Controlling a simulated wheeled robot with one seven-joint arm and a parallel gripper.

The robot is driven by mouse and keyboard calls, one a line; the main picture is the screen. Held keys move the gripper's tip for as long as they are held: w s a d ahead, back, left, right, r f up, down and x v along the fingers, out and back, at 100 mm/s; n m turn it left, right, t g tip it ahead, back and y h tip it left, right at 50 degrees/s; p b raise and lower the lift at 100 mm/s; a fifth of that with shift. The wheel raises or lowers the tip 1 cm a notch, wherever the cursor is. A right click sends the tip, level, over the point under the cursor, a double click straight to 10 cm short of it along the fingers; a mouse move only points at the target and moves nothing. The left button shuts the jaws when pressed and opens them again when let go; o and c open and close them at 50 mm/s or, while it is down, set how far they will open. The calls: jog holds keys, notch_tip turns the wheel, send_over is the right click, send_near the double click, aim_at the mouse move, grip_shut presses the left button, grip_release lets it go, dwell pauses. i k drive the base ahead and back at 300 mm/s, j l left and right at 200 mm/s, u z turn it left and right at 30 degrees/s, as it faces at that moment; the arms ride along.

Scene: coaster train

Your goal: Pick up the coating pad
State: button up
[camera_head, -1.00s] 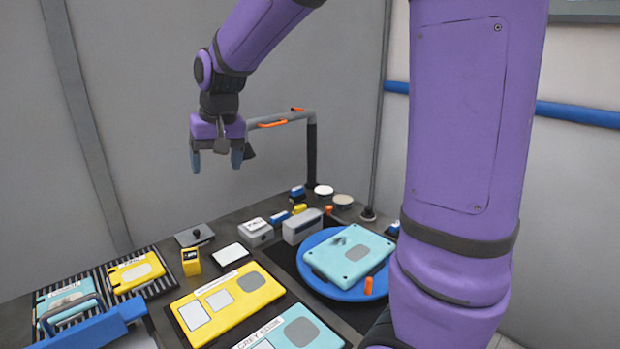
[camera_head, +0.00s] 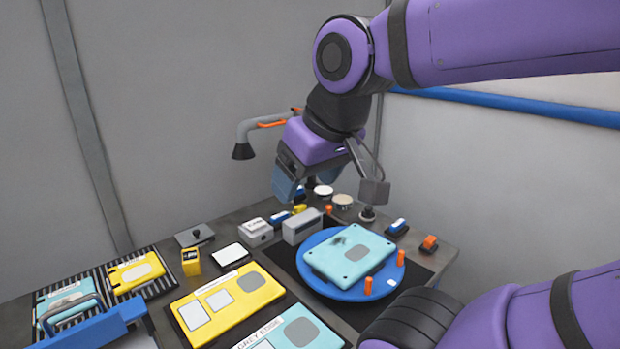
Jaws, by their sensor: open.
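My gripper (camera_head: 290,188) hangs in the air, pointing down above the back of the bench. Its blue fingers are open, and I see nothing between them; one finger largely hides the other. Nothing in view is clearly labelled as the coating pad. Small handled blocks could be pads: one with a blue top (camera_head: 397,227) and one with an orange top (camera_head: 429,243), both right of the turntable. Small blue (camera_head: 279,217) and yellow (camera_head: 299,209) pieces lie below the gripper. Two round pale discs (camera_head: 343,200) are just right of it, one partly behind the gripper.
A teal panel (camera_head: 345,258) with a dark smudge lies on the blue turntable (camera_head: 318,286), beside orange pegs (camera_head: 368,285). A grey box (camera_head: 303,228) and white box (camera_head: 256,232) stand left of it. Yellow panel (camera_head: 240,300) lies in front.

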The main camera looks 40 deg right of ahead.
aim_at(429, 245)
jog(key=k+z, duration=0.1)
jog(key=z, duration=0.3)
jog(key=l+z, duration=0.15)
jog(key=z, duration=0.2)
jog(key=k+l+z, duration=0.15)
jog(key=z, duration=0.25)
jog(key=l+z, duration=0.15)
jog(key=z, duration=0.2)
jog(key=i+l+u, duration=0.25)
jog(key=l, duration=0.15)
jog(key=l+u, duration=0.2)
jog(key=l, duration=0.2)
jog(key=i+l+u, duration=0.25)
jog(key=l, duration=0.15)
jog(key=l+u, duration=0.2)
jog(key=l, duration=0.25)
jog(key=k, duration=0.05)
